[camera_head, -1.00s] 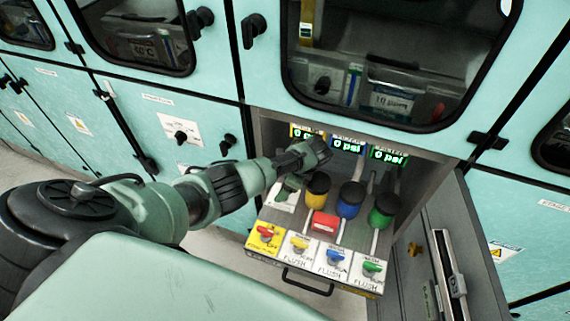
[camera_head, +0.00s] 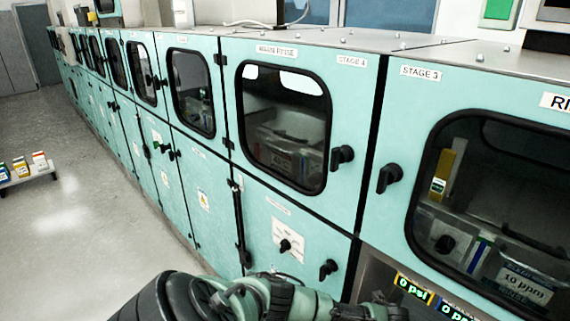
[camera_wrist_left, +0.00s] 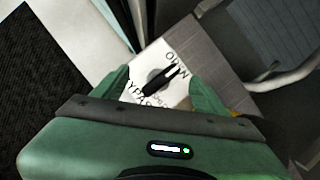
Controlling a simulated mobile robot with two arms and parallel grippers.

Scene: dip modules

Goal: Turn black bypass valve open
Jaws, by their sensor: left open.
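The black bypass valve handle (camera_wrist_left: 160,80) shows in the left wrist view on a white plate (camera_wrist_left: 176,97) with the words OPEN and BYPASS, the latter partly covered. The handle lies slantwise across the plate, one end toward OPEN. My left gripper (camera_wrist_left: 160,88) is open, with one green finger on each side of the handle; I cannot tell whether either touches it. In the head view my left arm (camera_head: 260,298) runs along the bottom edge, and the valve is out of that picture. My right gripper is in neither view.
A row of teal cabinets (camera_head: 210,150) with windowed doors fills the head view. Pressure displays (camera_head: 412,288) glow at the lower right. Another black knob (camera_head: 285,246) sits on a cabinet plate. Clear grey floor (camera_head: 90,230) and a low rack (camera_head: 28,176) are at left.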

